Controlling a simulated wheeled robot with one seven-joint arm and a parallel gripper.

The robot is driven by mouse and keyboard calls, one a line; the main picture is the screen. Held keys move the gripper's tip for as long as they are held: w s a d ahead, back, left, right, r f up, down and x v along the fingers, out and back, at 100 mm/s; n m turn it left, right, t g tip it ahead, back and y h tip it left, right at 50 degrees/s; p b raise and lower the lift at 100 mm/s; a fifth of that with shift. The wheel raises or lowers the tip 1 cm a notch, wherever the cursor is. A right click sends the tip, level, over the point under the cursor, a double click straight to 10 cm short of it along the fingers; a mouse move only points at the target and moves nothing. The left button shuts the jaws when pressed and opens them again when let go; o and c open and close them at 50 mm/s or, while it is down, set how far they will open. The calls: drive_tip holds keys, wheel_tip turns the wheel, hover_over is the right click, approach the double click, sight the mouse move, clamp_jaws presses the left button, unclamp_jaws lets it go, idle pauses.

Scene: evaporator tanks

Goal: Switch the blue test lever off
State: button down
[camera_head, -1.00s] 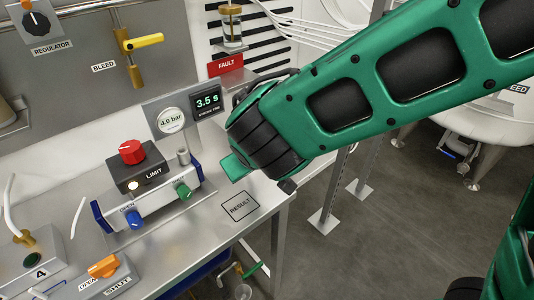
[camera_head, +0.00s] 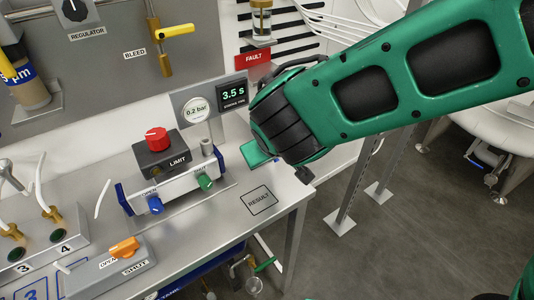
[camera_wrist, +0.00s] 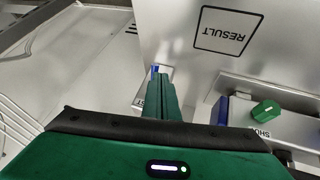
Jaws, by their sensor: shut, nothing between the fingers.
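My gripper (camera_wrist: 159,88) is shut and empty, pointing down over the bench in the wrist view. A small patch of blue, probably the blue test lever (camera_wrist: 155,69), shows right at its fingertips, above a white label ending in "ST". The fingers hide most of it, so its position and any contact cannot be told. In the head view my arm covers that spot; only a green edge of my gripper shows beside the gauge (camera_head: 196,110), which reads 0.2 bar. The display (camera_head: 233,94) reads 3.5 s.
A test block with a red LIMIT knob (camera_head: 156,139), a blue knob (camera_head: 155,205) and a green knob (camera_head: 205,182) stands left of my gripper. The RESULT square (camera_head: 262,200) is bare. An orange handle (camera_head: 125,247) is at front left. A FAULT sign (camera_head: 253,57) is behind.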

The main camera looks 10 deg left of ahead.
drive_tip(key=s+d+r, duration=0.2)
drive_tip(key=s+r, duration=0.3)
drive_tip(key=s, duration=0.6)
drive_tip(key=shift+s+d+r, duration=0.15)
drive_tip(key=shift+r, duration=0.25)
drive_tip(key=shift+d, duration=0.1)
